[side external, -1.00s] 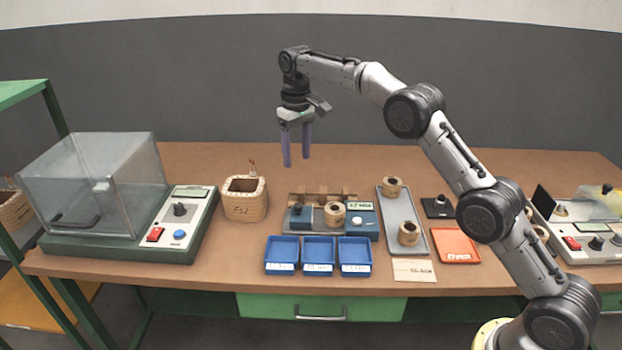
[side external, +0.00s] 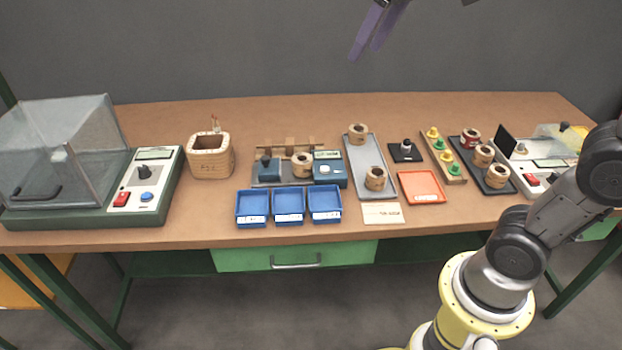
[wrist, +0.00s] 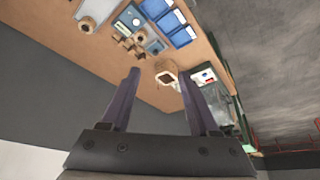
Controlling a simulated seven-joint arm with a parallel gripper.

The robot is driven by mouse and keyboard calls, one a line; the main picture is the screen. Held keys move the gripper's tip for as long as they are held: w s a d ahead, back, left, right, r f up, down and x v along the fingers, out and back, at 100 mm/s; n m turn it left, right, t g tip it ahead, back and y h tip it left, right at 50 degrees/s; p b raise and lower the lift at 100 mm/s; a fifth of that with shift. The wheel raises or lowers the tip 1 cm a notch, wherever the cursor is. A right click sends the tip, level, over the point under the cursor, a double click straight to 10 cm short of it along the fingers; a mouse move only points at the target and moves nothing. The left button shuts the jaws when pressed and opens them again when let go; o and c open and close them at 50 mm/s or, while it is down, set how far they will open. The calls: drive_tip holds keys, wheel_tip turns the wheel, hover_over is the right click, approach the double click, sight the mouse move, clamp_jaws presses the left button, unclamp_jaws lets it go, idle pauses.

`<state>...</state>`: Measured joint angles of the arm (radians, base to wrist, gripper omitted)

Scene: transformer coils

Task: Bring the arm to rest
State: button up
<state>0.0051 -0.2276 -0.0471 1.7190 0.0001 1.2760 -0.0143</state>
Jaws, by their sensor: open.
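My gripper (side external: 378,30) is at the top edge of the side external view, high above the back of the bench and mostly cut off by the frame. Its two purple fingers hang down apart. In the wrist view my gripper (wrist: 162,100) is open, with nothing between the fingers. My arm rises from the yellow base at the lower right of the side view; its upper part is out of the frame.
The air above is free.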

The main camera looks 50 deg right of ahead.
drive_tip(key=s+f, duration=1.4)
drive_tip(key=f, duration=0.1)
drive_tip(key=shift+s+f+t, duration=0.35)
drive_tip(key=shift+f+t, duration=0.05)
drive_tip(key=shift+a, duration=0.1)
